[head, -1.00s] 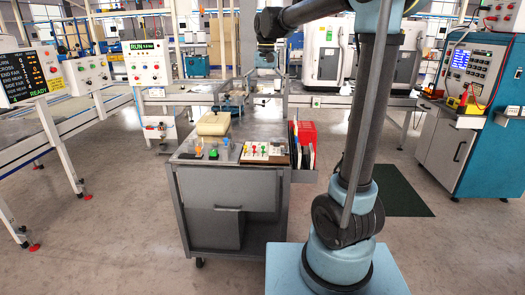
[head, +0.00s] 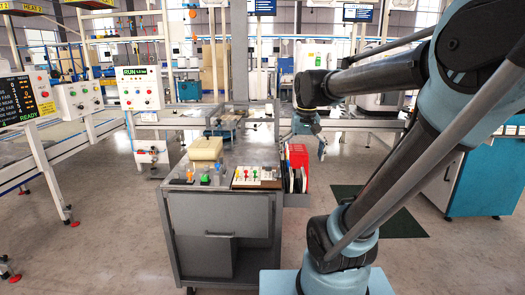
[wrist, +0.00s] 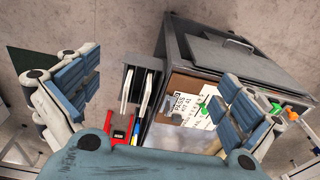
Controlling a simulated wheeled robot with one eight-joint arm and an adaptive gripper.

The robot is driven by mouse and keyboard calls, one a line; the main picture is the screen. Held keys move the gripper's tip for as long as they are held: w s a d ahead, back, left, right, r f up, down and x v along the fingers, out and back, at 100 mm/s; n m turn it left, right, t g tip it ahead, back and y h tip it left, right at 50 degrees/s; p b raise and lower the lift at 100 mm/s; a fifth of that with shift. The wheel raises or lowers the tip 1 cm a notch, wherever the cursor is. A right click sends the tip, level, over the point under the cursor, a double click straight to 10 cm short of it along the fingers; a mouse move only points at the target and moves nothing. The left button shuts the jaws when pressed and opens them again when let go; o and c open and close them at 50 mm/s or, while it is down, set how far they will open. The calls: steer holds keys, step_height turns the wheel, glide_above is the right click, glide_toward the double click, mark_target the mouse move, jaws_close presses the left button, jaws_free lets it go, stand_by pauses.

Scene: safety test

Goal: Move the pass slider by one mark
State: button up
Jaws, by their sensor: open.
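A board with a white sheet and coloured pegs (head: 255,177) lies on top of the grey cart in the head view. In the wrist view, a brown board with a white label reading "PASS" (wrist: 183,104) lies to the right of centre, with a small grey part beside the label. I cannot tell which part is the pass slider. My gripper (wrist: 160,78) is open and empty, its two blue-padded fingers wide apart. In the head view my gripper (head: 307,125) hangs above and right of the cart, apart from the board. The right finger hides part of the board in the wrist view.
The grey cart (head: 218,217) has a side rack with red and white folders (head: 296,165). A yellowish box (head: 205,149) and several coloured pieces stand on its top. A RUN control panel (head: 140,88) stands behind left. Floor left of the cart is clear.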

steer(key=s+d+f, duration=0.2)
steer(key=s+f, duration=0.4)
steer(key=f, duration=0.1)
steer(key=s+d+f+t, duration=0.1)
steer(key=s+d+f, duration=0.2)
steer(key=s+f, duration=0.4)
steer(key=shift+s+d+f, duration=0.15)
steer(key=shift+d+f, duration=0.15)
steer(key=shift+f, duration=0.35)
steer(key=shift+w+f, duration=0.2)
steer(key=shift+w, duration=0.3)
